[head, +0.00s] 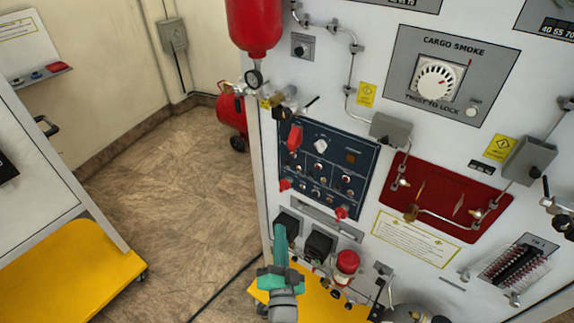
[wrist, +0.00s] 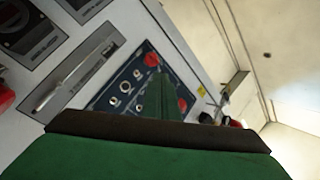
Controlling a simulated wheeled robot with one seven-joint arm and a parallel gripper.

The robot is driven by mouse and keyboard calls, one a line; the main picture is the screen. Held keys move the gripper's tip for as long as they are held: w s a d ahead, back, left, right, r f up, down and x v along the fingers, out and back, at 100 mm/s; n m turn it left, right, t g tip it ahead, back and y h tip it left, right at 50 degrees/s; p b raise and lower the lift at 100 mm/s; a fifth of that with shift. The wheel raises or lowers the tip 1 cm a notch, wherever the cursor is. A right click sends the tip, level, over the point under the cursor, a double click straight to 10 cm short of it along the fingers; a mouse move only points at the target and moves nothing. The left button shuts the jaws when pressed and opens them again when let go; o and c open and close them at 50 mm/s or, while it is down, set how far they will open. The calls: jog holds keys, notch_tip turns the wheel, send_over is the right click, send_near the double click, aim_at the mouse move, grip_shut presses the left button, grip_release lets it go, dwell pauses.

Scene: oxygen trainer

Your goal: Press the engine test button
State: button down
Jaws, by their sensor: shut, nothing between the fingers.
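A dark blue control panel (head: 360,178) with several knobs, round buttons and red guarded switches is on the white trainer wall, at the centre of the head view. I cannot read which control is the engine test button. The panel also shows at a tilt in the wrist view (wrist: 100,101). My teal gripper (head: 280,230) is at the panel's lower left in the head view, in front of a black box. Its fingers are shut and empty. In the wrist view the green fingers (wrist: 160,96) overlap the panel and hide part of it. Contact with any control cannot be told.
A red bottle (head: 254,25) with a gauge hangs above left of the panel. Black boxes (head: 319,245) and a red beacon (head: 347,261) stick out below it. A red recess (head: 440,195) with pipes is to the right. Tiled floor (head: 170,170) is open at left.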

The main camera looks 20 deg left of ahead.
jog(key=w+a+r+y, duration=0.2)
jog(key=w+a+r, duration=0.4)
jog(key=r, duration=0.2)
jog(key=shift+w+a+m+y, duration=0.4)
send_near(287, 164)
jog(key=w+a+r, duration=0.1)
jog(key=w+a, duration=0.3)
jog(key=shift+a+r, duration=0.2)
jog(key=shift+r, duration=0.1)
jog(key=shift+w, duration=0.15)
dwell(1.5)
jog(key=shift+w+d, duration=0.15)
jog(key=shift+w, duration=0.15)
jog(key=shift+w+d, duration=0.15)
jog(key=shift+w, duration=0.2)
dwell(0.7)
jog(key=shift+s, duration=0.15)
jog(key=shift+s+a, duration=0.3)
jog(key=shift+s, duration=0.3)
